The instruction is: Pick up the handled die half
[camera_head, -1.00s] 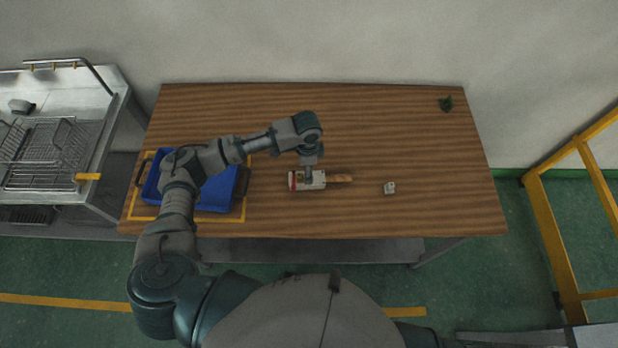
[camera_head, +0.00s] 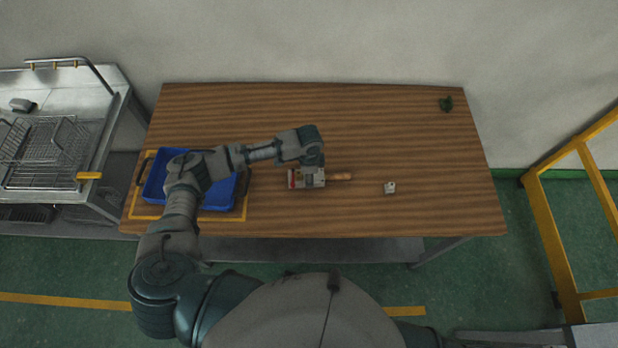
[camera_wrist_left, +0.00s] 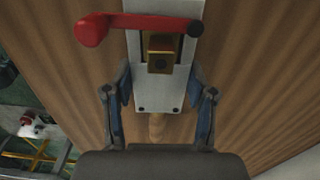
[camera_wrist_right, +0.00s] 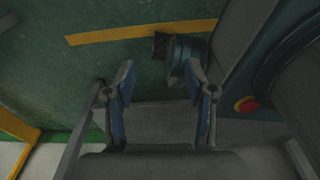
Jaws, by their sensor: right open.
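The handled die half is a pale metal block (camera_head: 294,184) with a red part at its left end and a wooden handle (camera_head: 341,177) pointing right. It lies on the wooden table. In the left wrist view, the pale block (camera_wrist_left: 160,97) carries a red lever (camera_wrist_left: 140,22) and a brass piece (camera_wrist_left: 159,62). My left gripper (camera_wrist_left: 159,80) is over the block, with one finger along each side. Whether the fingers press on it is unclear. My right gripper (camera_wrist_right: 158,75) is open and empty over the floor, away from the table.
A blue tray (camera_head: 215,208) sits at the table's left, inside a yellow outline. A small pale piece (camera_head: 390,187) lies right of the handle, and a small green object (camera_head: 446,104) lies at the far right. The table's right part is mostly clear.

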